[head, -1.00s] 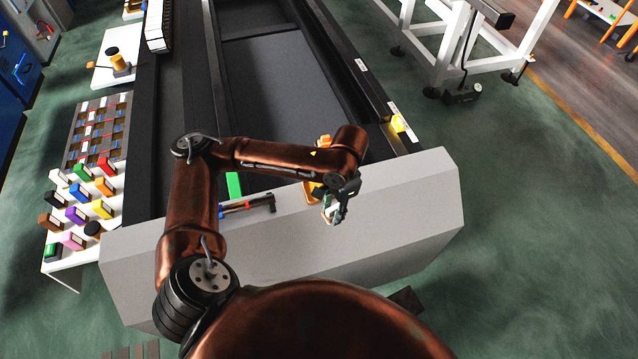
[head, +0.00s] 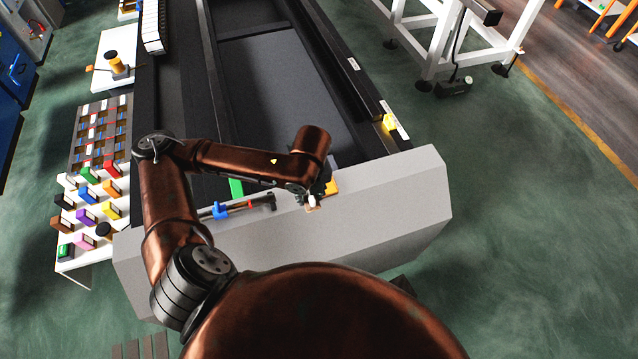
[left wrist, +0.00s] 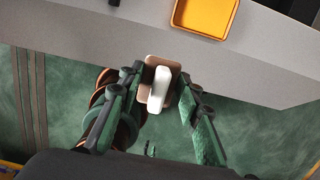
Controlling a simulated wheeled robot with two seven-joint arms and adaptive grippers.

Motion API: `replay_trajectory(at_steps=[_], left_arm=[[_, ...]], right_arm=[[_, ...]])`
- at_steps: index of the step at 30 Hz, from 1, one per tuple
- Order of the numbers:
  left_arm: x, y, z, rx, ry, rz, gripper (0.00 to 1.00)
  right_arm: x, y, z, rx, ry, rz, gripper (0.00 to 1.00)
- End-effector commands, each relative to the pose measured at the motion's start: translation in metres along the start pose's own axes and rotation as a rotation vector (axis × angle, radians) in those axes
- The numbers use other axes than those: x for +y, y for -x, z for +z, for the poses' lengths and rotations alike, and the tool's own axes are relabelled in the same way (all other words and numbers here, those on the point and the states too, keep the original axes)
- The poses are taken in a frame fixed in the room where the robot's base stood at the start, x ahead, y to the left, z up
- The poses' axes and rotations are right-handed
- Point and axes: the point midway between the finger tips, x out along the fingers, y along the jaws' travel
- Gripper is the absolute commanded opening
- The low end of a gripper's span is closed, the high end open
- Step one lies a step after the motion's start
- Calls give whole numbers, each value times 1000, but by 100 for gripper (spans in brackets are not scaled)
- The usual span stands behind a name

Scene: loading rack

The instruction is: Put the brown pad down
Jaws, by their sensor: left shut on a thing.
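The brown pad (left wrist: 150,77) with a white grip on it is between the fingers of my left gripper (left wrist: 162,88) in the left wrist view. The fingers are shut on it. In the head view my left gripper (head: 311,196) points down over the front of the grey end panel, with a small part of the pad (head: 313,208) showing below it. I cannot tell whether the pad touches the panel. My right gripper is not in view.
An orange tray (head: 332,187) lies on the grey panel (head: 380,200) just right of the gripper; it also shows in the left wrist view (left wrist: 205,14). Coloured blocks stand on a white table (head: 75,268) at far left. The panel's right part is clear.

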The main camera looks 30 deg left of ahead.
Motion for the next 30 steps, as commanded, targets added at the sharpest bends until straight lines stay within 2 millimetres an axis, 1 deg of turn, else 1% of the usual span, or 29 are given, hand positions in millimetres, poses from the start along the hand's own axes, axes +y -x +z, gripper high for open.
replay_trajectory(at_steps=[1, 4, 7, 13, 15, 18, 21, 28, 30], left_arm=[[-3, -7, 5, -5, 0, -1, 9], [-10, -17, 16, -5, 1, -2, 9], [-20, -25, 34, 3, 4, 3, 9], [-43, -49, 73, 2, 5, 2, 9], [-48, -65, 80, 4, 3, 3, 9], [-55, -83, 91, 3, 3, 1, 9], [-60, -96, 98, 2, 1, 0, 9], [-65, -110, 106, 1, 1, 1, 9], [-65, -117, 106, 3, 1, 2, 9]], right_arm=[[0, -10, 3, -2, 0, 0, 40], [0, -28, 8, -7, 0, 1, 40], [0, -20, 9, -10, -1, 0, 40], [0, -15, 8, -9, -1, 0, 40], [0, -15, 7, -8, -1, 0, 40], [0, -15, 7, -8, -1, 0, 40], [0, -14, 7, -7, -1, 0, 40], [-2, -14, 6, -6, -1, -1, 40], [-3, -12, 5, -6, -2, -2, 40]])
